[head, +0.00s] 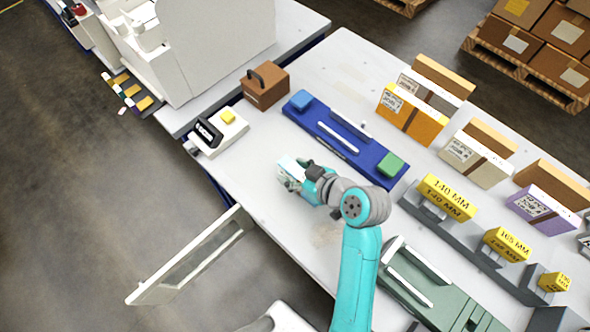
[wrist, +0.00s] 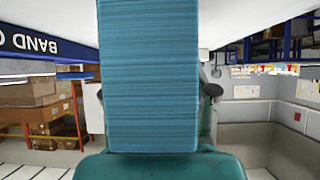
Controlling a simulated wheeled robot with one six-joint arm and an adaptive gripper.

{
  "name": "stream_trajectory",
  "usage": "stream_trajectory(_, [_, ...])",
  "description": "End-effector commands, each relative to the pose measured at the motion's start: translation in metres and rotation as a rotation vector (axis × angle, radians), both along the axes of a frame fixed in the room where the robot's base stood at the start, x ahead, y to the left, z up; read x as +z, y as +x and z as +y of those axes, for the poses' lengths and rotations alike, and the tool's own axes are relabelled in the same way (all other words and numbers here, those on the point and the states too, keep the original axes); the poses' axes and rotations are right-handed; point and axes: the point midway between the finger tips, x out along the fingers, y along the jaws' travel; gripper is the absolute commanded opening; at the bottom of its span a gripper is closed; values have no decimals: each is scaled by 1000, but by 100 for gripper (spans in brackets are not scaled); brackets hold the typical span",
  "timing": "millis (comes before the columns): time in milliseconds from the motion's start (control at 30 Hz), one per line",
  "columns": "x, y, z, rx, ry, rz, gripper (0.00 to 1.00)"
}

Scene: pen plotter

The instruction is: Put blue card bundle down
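The blue card bundle (wrist: 148,75) fills the middle of the wrist view as a stack of thin blue layers, running out of the top edge. My gripper (head: 292,172) is shut on it; its teal body and a dark finger part show around the bundle in the wrist view. In the head view the pale bundle (head: 287,162) shows at my gripper's end, over the light table left of the blue tray. Whether it touches the table cannot be told.
The blue tray (head: 330,150) with a blue block, a white bar and a green block lies beyond my gripper. A brown box (head: 266,86) and a white device (head: 218,130) stand at the upper left. The grey-white table (head: 258,160) is bare around my gripper.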

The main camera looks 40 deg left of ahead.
Motion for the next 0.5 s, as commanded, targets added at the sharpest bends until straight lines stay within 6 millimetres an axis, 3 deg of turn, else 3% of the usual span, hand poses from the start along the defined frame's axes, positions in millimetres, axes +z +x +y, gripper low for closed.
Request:
stream_trajectory(300, [4, 0, 0, 0, 1, -1, 58])
stream_trajectory(500, [18, -1, -22, -3, 2, -2, 58])
